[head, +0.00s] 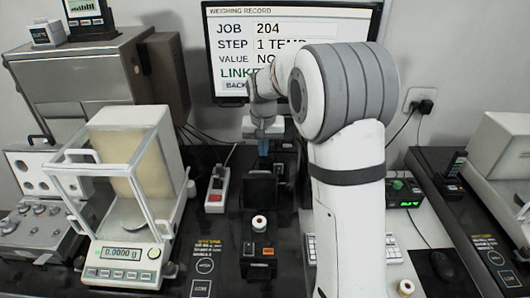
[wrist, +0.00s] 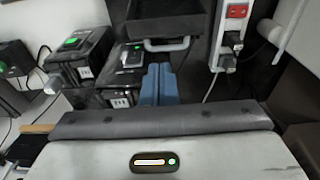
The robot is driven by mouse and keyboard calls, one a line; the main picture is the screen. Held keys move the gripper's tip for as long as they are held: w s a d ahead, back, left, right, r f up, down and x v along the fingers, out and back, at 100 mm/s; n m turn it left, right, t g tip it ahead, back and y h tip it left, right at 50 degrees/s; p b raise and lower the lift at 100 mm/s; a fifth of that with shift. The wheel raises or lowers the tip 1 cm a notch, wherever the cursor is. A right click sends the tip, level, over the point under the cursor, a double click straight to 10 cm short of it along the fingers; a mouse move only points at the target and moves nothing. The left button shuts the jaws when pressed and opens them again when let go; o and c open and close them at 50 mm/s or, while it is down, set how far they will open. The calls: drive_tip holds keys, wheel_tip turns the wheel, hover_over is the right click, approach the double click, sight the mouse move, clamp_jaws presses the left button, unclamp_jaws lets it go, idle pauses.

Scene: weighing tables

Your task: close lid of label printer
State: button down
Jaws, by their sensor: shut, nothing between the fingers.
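The label printer (head: 258,252) is a black box with an orange-marked front on the dark table in the head view. A pale label roll (head: 259,223) sits in its open top. Its dark lid (head: 261,189) stands raised at the back. My gripper (head: 263,148) is above and behind the lid, with shut, empty blue fingers. In the wrist view the shut fingers (wrist: 158,84) point towards a dark panel with a grey bar, which looks like the lid (wrist: 165,28). A small gap seems to separate them. My arm hides part of the area to the right.
A power strip (head: 217,188) with a red switch lies left of the printer. A glass-sided balance (head: 122,255) stands further left. Black boxes with green displays (wrist: 80,45) stand close beside my fingers. The monitor (head: 290,50) is behind. A keyboard (head: 309,248) lies right of the printer.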

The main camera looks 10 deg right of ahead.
drive_tip(key=p, duration=0.1)
hover_over(260, 188)
drive_tip(key=w+d, duration=0.2)
drive_tip(key=w, duration=0.1)
drive_tip(key=f, duration=0.8)
drive_tip(key=shift+s+a, duration=0.15)
drive_tip(key=shift+s, duration=0.05)
